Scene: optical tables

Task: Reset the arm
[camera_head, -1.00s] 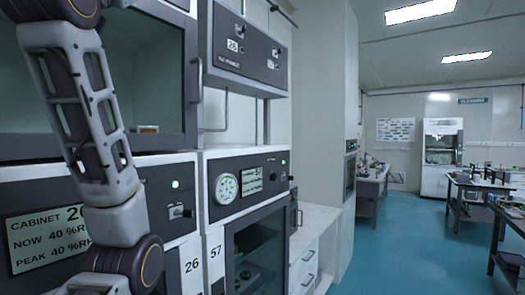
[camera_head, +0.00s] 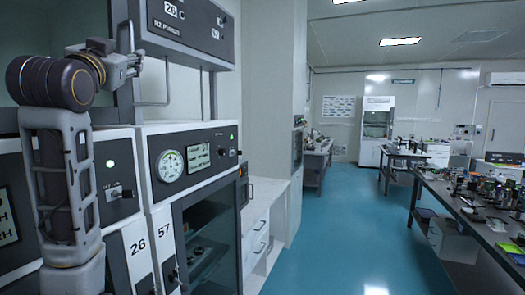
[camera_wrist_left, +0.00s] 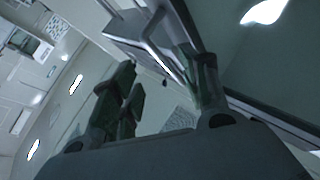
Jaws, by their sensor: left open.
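My left arm rises at the left of the head view, in front of the cabinets, and bends at a dark joint. My left gripper (camera_head: 130,62) is small there, beside the upper cabinet panel and its grey handle. In the left wrist view my left gripper (camera_wrist_left: 160,90) has its fingers apart with nothing between them. A metal cabinet handle (camera_wrist_left: 150,38) shows beyond the fingers. My right gripper is in neither view.
The cabinet marked 57 (camera_head: 182,145) has a gauge, a display and a glass door. A white counter with drawers (camera_head: 258,215) stands beyond it. Blue floor (camera_head: 330,235) lies open down the middle. A cluttered optical table (camera_head: 470,215) stands at right.

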